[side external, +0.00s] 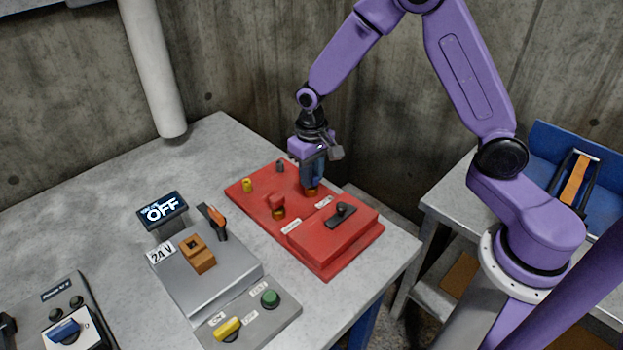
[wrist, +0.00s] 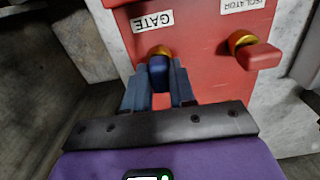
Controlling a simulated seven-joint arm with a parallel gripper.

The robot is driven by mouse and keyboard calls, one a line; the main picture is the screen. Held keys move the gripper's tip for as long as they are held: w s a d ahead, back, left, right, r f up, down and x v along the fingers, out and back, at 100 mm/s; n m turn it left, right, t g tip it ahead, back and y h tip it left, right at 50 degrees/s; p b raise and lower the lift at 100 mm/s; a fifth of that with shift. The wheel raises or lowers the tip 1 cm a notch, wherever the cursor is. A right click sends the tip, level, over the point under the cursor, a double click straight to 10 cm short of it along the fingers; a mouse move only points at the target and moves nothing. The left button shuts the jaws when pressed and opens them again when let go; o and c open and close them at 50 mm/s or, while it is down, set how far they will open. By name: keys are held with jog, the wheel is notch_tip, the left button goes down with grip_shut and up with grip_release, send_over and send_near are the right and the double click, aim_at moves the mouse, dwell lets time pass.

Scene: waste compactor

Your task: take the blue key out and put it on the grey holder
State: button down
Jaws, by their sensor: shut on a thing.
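The blue key (wrist: 158,72) sits at the brass lock (wrist: 160,51) beside the GATE label on the red panel (side external: 262,203). My gripper (wrist: 158,90) is shut on the blue key, with one finger on each side of it. In the side view my gripper (side external: 313,178) points down over the same brass lock (side external: 311,191), and the key is mostly hidden by the fingers. I cannot tell whether the key is fully seated in the lock. A small grey post (side external: 280,166), which may be the grey holder, stands at the panel's back edge and looks empty.
A red key (side external: 277,203) sits in the isolator's brass lock, close to my gripper. A yellow post (side external: 247,185) stands at the panel's left. A raised red box with a black handle (side external: 341,214) is in front. A grey 24 V box (side external: 207,277) stands left.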

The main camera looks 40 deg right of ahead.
jog(key=shift+r, duration=0.45)
dwell(0.5)
jog(key=shift+r, duration=2.45)
jog(key=w+r, duration=0.3)
jog(key=w, duration=0.8)
jog(key=shift+w+r, duration=0.2)
jog(key=shift+w, duration=0.1)
jog(key=shift+f, duration=2.9)
jog(key=shift+f, duration=0.35)
